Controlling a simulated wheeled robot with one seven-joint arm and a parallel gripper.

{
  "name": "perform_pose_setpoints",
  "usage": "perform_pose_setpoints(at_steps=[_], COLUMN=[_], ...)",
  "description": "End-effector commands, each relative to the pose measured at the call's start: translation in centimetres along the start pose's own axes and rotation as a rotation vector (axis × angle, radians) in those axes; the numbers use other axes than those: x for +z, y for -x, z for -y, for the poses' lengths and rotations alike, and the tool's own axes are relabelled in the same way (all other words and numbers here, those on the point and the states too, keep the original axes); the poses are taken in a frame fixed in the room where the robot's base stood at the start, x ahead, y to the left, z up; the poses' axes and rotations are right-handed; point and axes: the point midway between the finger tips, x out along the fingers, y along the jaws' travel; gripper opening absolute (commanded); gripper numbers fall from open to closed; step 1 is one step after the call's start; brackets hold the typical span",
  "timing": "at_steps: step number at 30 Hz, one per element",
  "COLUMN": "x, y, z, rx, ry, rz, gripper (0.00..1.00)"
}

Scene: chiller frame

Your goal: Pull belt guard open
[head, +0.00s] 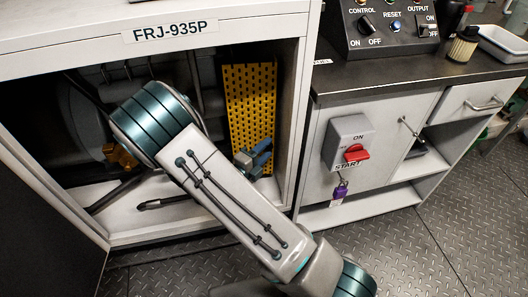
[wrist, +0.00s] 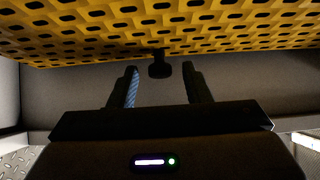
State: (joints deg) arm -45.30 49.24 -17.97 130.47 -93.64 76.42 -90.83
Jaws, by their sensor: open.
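The belt guard (head: 250,104) is a yellow perforated panel inside the right part of the chiller frame in the head view. In the wrist view the yellow guard (wrist: 230,28) fills the top of the picture. A small dark knob or handle (wrist: 159,66) hangs from its lower edge. My gripper (wrist: 160,85) is open, with one finger on each side of the dark knob; I cannot tell whether either touches it. In the head view my gripper (head: 254,156) is partly seen in front of the guard's lower part, behind my arm.
To the right stand a control box (head: 385,28), a red START switch (head: 356,153) and a drawer (head: 487,100).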

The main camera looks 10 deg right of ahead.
Motion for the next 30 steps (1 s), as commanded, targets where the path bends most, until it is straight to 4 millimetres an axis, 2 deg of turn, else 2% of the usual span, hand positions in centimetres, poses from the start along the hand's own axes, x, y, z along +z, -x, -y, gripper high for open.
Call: perform_pose_setpoints(at_steps=[5, 6, 10, 11, 23, 30], x=[0.0, 0.0, 0.0, 0.0, 0.1, -0.3], y=[0.0, 0.0, 0.0, 0.0, 1.0, 2.5], z=[0.0, 0.0, 0.0, 0.0, 0.3, 0.5], rx=[0.0, 0.0, 0.0, 0.0, 0.002, 0.002], ry=[0.0, 0.0, 0.0, 0.0, 0.0, 0.0], rz=[0.0, 0.0, 0.0, -0.001, -0.049, -0.214], gripper=[0.44, 0.39, 0.03, 0.0, 0.0, 0.0])
